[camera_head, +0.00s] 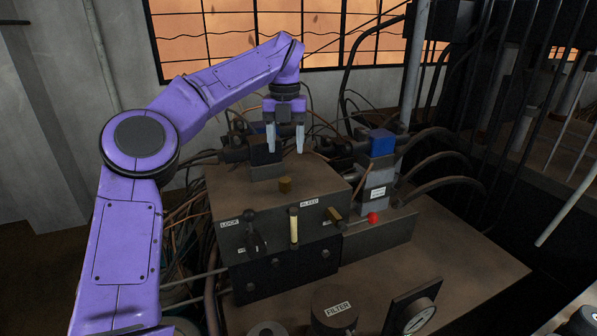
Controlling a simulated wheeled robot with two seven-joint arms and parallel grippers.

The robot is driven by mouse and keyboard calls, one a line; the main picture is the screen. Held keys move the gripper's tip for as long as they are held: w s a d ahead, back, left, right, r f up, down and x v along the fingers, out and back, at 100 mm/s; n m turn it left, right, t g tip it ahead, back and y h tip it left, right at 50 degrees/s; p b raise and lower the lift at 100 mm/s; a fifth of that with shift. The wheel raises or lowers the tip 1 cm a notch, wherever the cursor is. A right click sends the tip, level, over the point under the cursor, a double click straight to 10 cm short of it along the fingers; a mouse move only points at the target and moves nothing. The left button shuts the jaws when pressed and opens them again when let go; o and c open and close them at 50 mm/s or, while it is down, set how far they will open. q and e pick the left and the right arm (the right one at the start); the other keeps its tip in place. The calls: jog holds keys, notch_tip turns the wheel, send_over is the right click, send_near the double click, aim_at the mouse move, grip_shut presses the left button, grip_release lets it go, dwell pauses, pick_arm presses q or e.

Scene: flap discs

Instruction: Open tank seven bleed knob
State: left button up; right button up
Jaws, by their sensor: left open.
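A brown valve block (234,189) stands on the bench with a BLEED label (309,202) on its sloped face. My left gripper (285,150) hangs fingers down above the block's rear, open and empty, apart from the brass knob on top. My right gripper is not in view.
A pale-handled lever (294,225) and a black lever (250,230) near a LOCK label (229,223) stand at the block's front. A red knob (373,218), a blue-topped valve (381,142), a FILTER cap (334,308) and a gauge (418,318) are nearby. Hoses crowd behind.

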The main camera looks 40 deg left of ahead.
pick_arm(q)
send_over(285, 179)
jog(key=f, duration=0.5)
jog(key=shift+s, duration=0.4)
jog(key=f, duration=0.2)
jog(key=w+f, duration=0.1)
jog(key=f, duration=0.1)
jog(key=shift+f, duration=0.35)
jog(key=shift+s, duration=0.25)
jog(key=shift+c, duration=0.2)
jog(key=shift+w, duration=0.1)
jog(key=c, duration=1)
